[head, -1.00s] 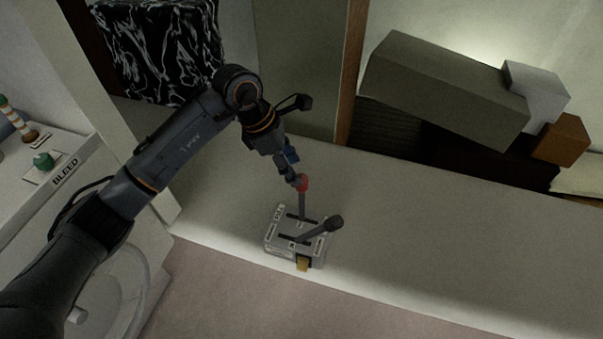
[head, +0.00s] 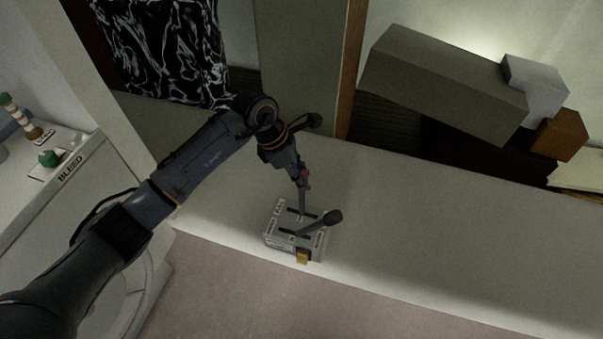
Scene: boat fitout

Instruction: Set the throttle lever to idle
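A grey control box (head: 283,243) with two levers stands on the pale counter near its front edge. One lever (head: 302,201) stands nearly upright and has a red knob (head: 306,174). The other lever (head: 318,228) leans to the right and has a black knob (head: 333,216). The labels on the box are too small to read, so I cannot tell which lever is the throttle. My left gripper (head: 304,178) is at the red knob and partly hides it. Whether its fingers are closed on the knob is unclear. My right gripper is out of view.
A yellow piece (head: 302,257) sits at the box's front. The counter (head: 430,235) is clear to the right. Stacked blocks (head: 445,85) stand behind it. A white panel marked BLEED (head: 75,185) with a green knob (head: 49,158) is at the left.

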